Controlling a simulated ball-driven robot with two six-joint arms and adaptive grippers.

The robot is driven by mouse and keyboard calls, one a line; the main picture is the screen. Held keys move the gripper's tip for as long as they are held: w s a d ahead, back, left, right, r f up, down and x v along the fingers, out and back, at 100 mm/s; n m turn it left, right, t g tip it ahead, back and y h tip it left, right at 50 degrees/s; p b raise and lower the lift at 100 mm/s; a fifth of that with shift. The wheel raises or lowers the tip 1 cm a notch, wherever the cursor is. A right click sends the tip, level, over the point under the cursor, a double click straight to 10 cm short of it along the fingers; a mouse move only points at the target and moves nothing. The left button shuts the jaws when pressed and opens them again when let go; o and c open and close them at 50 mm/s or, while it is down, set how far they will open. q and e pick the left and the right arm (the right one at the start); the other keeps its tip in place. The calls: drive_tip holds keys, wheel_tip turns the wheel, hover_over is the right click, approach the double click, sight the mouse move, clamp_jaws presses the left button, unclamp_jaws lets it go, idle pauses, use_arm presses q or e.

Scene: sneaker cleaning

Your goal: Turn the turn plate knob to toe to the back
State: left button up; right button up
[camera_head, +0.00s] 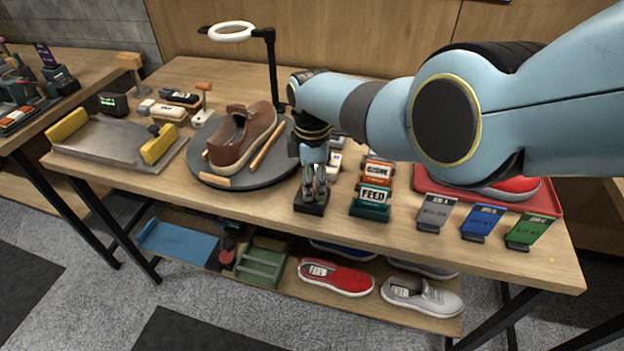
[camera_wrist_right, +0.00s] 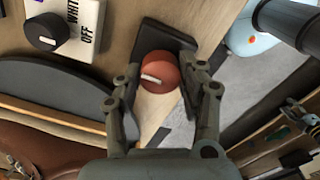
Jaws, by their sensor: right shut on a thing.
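The turn plate (camera_head: 200,168) is a dark grey round disc on the table, and a brown loafer (camera_head: 240,140) lies on it between light wooden strips. My right gripper (camera_head: 314,185) reaches down over a small black base (camera_head: 311,207) at the plate's front right. The right wrist view shows the red-orange knob (camera_wrist_right: 160,72) with a white pointer mark between my fingers, on its black base. My right gripper is shut on this knob. The turn plate's edge (camera_wrist_right: 75,82) shows left of it. My left gripper is not in view.
A FEED box (camera_head: 373,196) stands just right of the knob. A red tray (camera_head: 455,190) and several coloured label stands are farther right. A black post with a white ring lamp (camera_head: 231,32) rises behind the plate. A metal tray (camera_head: 105,145) is at left.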

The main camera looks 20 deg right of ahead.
idle(0.3)
drive_tip(key=o, duration=1.2)
wheel_tip(320, 180, up, 12)
drive_tip(key=shift+f, duration=0.1)
